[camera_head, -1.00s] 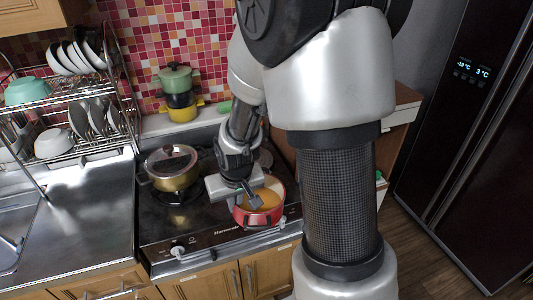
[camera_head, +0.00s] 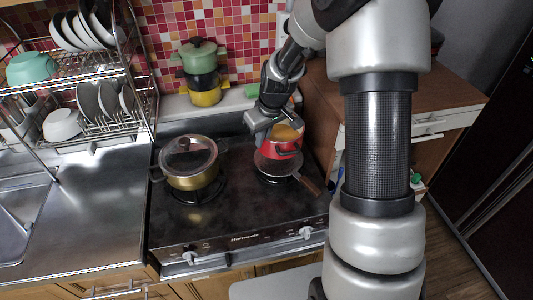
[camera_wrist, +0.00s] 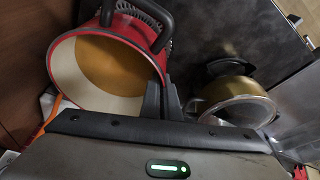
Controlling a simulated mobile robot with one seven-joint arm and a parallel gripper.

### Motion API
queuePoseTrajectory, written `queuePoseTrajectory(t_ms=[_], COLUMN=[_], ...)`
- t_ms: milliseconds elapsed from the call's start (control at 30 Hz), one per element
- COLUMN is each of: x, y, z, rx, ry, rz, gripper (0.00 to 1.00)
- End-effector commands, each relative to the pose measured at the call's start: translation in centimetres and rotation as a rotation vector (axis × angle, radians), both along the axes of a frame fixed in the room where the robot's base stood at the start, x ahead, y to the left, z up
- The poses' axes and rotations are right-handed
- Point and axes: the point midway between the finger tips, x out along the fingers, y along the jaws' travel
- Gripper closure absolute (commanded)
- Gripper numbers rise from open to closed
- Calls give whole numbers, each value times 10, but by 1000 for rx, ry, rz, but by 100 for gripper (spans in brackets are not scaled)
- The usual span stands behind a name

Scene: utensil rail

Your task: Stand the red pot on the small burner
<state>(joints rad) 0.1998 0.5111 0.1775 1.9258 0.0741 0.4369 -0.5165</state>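The red pot (camera_head: 284,148) is over the right side of the stove, near the back, above the small burner (camera_head: 277,178). In the wrist view the red pot (camera_wrist: 158,58) shows its pale inside, an orange-brown bottom and a black handle. My gripper (camera_head: 268,122) is at the pot's left side; in the wrist view the gripper's fingers (camera_wrist: 162,98) close on the pot's rim.
A gold pot with a glass lid (camera_head: 189,162) stands on the left burner, close to my gripper. Stacked green, black and yellow pots (camera_head: 203,75) stand behind the stove. A dish rack (camera_head: 85,85) is at the left. The stove's front middle (camera_head: 235,215) is clear.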

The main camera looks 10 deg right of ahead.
Motion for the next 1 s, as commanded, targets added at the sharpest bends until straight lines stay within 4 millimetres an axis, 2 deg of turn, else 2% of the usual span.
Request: queuePoseTrajectory(t_ms=[100, 267, 500, 900, 1000], x=[1, 1, 0, 1, 0], y=[0, 0, 0, 0, 0], z=[-14, -23, -53, -60, -59], rx=[-1, -1, -1, -2, -1], ry=[-3, -4, -2, -6, -2], rz=[-1, -1, -2, -1, -2], gripper=[100, 100, 100, 100, 81])
